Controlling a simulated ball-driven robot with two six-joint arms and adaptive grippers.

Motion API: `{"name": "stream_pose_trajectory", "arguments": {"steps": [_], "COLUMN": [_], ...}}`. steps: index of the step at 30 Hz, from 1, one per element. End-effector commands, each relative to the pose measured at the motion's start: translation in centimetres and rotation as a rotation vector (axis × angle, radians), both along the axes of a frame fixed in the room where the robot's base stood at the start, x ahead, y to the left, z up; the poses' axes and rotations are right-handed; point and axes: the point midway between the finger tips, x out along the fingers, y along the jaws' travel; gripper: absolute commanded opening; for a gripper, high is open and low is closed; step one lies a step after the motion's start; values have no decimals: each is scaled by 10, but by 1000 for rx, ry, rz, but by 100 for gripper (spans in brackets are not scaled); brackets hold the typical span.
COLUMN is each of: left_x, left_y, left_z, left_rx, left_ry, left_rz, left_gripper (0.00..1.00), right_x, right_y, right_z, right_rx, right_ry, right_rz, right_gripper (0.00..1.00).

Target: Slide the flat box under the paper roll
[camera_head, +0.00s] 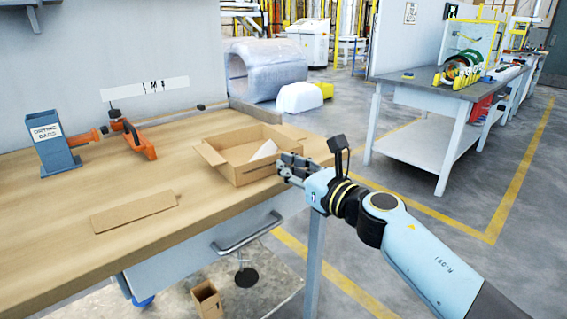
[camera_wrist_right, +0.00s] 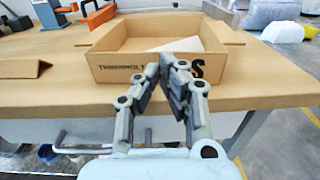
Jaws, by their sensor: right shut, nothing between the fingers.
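A shallow open cardboard box (camera_head: 252,174) stands on the wooden bench near its right end, flaps folded out. Its printed front wall also shows in the right wrist view (camera_wrist_right: 112,70). A flat piece of folded cardboard (camera_head: 134,211) lies on the bench left of the box. I cannot tell which of the two is the flat box. No paper roll is clearly seen on the bench. My right gripper (camera_head: 284,166) is shut and empty at the box's front right side; contact is unclear. In the wrist view its fingers (camera_wrist_right: 167,70) overlap the front wall. My left gripper is not in view.
A white sheet (camera_head: 264,150) lies in the open box. A blue holder (camera_head: 54,147) and an orange tool (camera_head: 138,140) stand at the bench's back left. A large wrapped coil (camera_head: 267,72) lies on the floor behind. The bench around the flat cardboard is clear.

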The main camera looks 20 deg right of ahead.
Motion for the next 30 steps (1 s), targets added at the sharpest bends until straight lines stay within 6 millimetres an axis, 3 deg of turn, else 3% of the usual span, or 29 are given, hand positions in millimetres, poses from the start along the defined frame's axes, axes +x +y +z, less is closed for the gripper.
{"name": "stream_pose_trajectory", "arguments": {"steps": [6,16,24,30], "left_x": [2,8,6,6], "left_y": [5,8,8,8], "left_z": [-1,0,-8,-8], "left_rx": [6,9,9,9], "left_ry": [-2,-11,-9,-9], "left_rz": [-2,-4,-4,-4], "left_gripper": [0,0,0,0], "right_x": [14,15,48,52], "right_y": [4,5,16,17], "right_z": [-1,0,-1,0], "right_rx": [1,1,2,1], "right_ry": [1,0,1,0], "right_rz": [0,-1,-1,-1], "right_gripper": [0,0,0,0]}}
